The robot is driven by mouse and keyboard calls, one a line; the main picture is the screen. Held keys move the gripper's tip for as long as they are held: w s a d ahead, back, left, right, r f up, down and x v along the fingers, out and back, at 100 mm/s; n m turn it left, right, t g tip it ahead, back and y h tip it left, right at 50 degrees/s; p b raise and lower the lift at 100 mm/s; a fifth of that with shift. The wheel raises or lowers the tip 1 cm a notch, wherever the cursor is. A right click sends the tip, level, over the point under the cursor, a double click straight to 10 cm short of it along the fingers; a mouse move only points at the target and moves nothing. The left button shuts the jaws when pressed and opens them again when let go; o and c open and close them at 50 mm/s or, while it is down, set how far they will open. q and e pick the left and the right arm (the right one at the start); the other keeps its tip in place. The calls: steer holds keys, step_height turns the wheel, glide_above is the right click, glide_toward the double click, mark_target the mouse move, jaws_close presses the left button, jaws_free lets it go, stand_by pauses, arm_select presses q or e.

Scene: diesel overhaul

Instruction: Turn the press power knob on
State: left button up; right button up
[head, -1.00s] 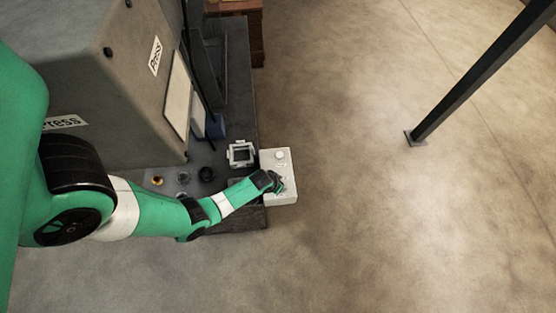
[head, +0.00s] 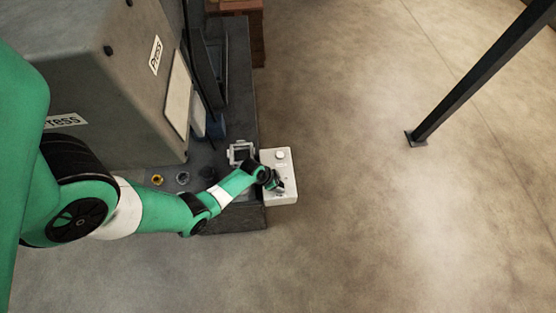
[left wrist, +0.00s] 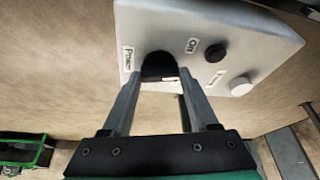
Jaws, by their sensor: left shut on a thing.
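The light grey control box (head: 290,170) sits at the right edge of the dark press table. In the left wrist view the box (left wrist: 150,22) shows a label reading "Power" (left wrist: 128,60) beside a black knob (left wrist: 158,64). An "ON" label (left wrist: 191,46) is to the knob's right. My left gripper (head: 277,184) is over the box in the head view. In the left wrist view my left gripper (left wrist: 160,84) has its two fingers on either side of the knob, shut on it. A small white mark shows on the knob's near edge. My right gripper is out of view.
A black button (left wrist: 215,53) sits on the box right of the knob. The large grey press (head: 120,90) stands at left. A square fixture (head: 240,147) and small brass rings (head: 157,180) are on the table (head: 236,222). Open floor lies right, with a dark post (head: 470,85).

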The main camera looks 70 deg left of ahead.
arm_select(q)
steer(key=shift+a+m+h, duration=0.1)
steer(key=shift+m+h, duration=0.3)
steer(key=shift+m, duration=0.6)
steer(key=m+h+p, duration=0.1)
steer(key=m, duration=0.1)
steer(key=shift+r+m, duration=0.1)
steer(key=shift+m, duration=0.2)
steer(key=shift+a+m+g+h+p, duration=0.1)
steer(key=shift+m+g+h+p, duration=0.3)
steer(key=shift+m, duration=0.6)
steer(key=m, duration=0.2)
steer(key=shift+w+f+m+h, duration=0.1)
steer(key=shift+f+m+h, duration=0.1)
steer(key=shift+m+h, duration=0.1)
steer(key=shift+a+m+g+h+b, duration=0.1)
steer(key=shift+m+g+h+b, duration=0.3)
steer(key=shift+m, duration=0.8)
steer(key=shift+m+g, duration=0.3)
steer(key=shift+m, duration=0.1)
steer(key=o, duration=1.4)
steer(key=shift+r, duration=0.1)
